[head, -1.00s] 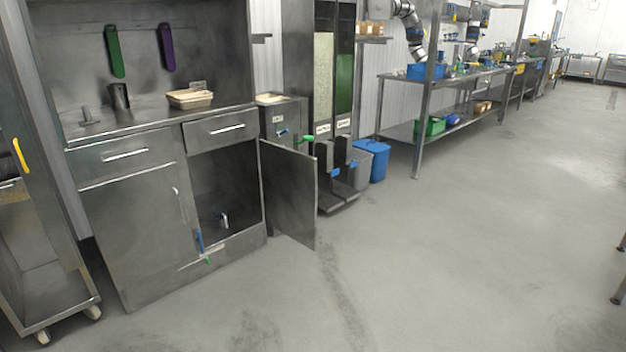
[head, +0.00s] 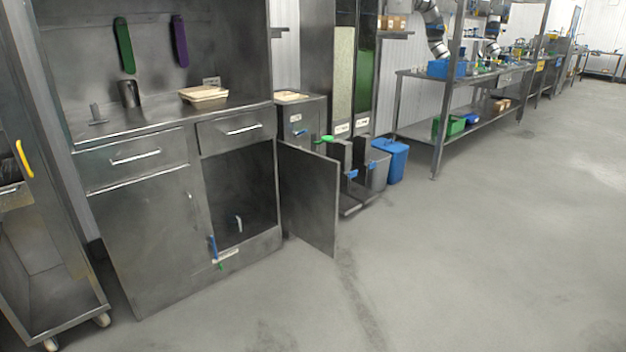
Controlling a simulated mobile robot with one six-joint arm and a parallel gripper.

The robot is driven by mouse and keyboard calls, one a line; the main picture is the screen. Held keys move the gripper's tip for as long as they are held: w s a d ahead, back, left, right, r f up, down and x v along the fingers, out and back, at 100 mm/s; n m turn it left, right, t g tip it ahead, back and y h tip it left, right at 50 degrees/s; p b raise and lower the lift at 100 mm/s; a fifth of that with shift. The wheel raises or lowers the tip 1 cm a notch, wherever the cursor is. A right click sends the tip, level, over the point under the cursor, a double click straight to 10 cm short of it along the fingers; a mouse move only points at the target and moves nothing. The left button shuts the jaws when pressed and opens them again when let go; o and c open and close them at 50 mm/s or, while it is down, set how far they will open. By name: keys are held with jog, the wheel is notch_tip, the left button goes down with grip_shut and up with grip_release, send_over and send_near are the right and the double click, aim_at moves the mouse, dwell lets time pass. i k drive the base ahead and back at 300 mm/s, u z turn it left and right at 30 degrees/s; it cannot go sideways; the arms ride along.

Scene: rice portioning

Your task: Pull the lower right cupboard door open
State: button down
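The lower right cupboard door (head: 308,200) is a flat grey metal panel. It stands wide open, swung out to the right from the right edge of the steel cabinet (head: 140,250). The cupboard opening (head: 240,190) beside it shows a dark, mostly bare inside, with a small pale upright object (head: 239,224) low down. The lower left door (head: 145,240) is closed and has a vertical handle. My gripper is not in this view, so I cannot tell where it is relative to the door.
Two drawers (head: 135,160) (head: 235,130) above are closed. A pale tray (head: 203,93) and a metal cup (head: 129,94) stand on the counter. A wheeled rack (head: 50,300) is at the left. Bins (head: 390,160) stand beyond the open door. The floor in front and right is clear.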

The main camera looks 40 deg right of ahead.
aim_at(308, 181)
jog(key=u, duration=0.15)
jog(key=i, duration=1.2)
jog(key=z, duration=0.35)
